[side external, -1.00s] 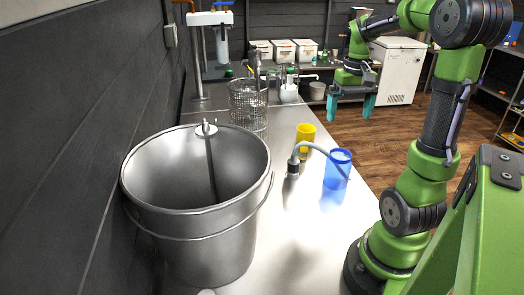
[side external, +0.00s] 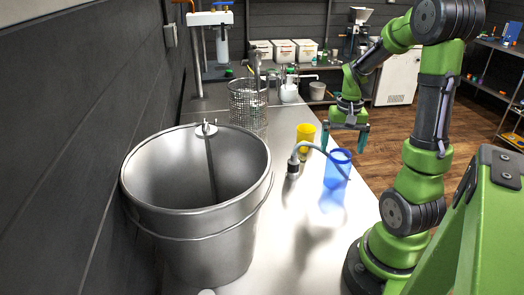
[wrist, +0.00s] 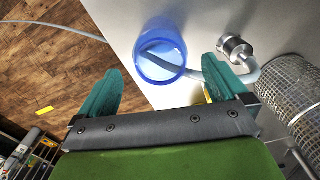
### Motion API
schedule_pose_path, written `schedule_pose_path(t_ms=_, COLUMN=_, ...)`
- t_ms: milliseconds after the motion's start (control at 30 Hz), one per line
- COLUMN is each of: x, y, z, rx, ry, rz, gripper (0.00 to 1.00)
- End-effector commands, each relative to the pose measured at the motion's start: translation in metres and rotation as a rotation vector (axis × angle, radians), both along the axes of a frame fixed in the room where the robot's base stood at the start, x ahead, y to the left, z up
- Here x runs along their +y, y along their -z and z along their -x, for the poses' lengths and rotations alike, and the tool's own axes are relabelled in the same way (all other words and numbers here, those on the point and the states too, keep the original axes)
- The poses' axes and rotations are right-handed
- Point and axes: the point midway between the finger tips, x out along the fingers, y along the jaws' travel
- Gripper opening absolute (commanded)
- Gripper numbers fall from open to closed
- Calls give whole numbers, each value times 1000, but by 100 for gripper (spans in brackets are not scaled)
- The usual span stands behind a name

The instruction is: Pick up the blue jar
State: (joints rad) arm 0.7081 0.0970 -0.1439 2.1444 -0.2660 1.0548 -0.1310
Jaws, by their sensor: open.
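The blue jar (side external: 337,169) is translucent and stands upright at the counter's right edge in the side view. A grey hose crosses its mouth. In the wrist view the jar (wrist: 161,50) shows from above, between and beyond the fingertips, with the hose reaching inside it. My gripper (side external: 344,143) is open and empty, with its teal fingers pointing down above and behind the jar. In the wrist view the two fingers of my gripper (wrist: 163,72) are spread wide apart. I see no contact with the jar.
A yellow cup (side external: 305,138) stands just behind the jar. A metal fitting (side external: 293,168) on the hose stands left of it. A large steel bucket (side external: 200,200) fills the near left of the counter. A wire basket (side external: 249,105) stands farther back. The counter drops to a wooden floor (side external: 385,160).

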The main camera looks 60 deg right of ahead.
Motion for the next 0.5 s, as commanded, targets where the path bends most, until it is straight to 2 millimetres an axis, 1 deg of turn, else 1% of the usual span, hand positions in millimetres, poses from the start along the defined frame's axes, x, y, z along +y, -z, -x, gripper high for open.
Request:
schedule_pose_path(t_ms=33, x=1, y=11, z=1, rx=3, ry=1, rz=-4, gripper=100)
schedule_pose_path(t_ms=100, x=1, y=22, z=0, rx=3, ry=1, rz=-4, gripper=100)
schedule_pose_path(t_ms=200, x=0, y=33, z=1, rx=2, ry=0, rz=-2, gripper=100)
schedule_pose_path(t_ms=367, x=0, y=42, z=0, rx=1, ry=1, rz=-2, gripper=100)
schedule_pose_path(t_ms=500, x=-2, y=63, z=0, rx=3, ry=1, rz=-4, gripper=100)
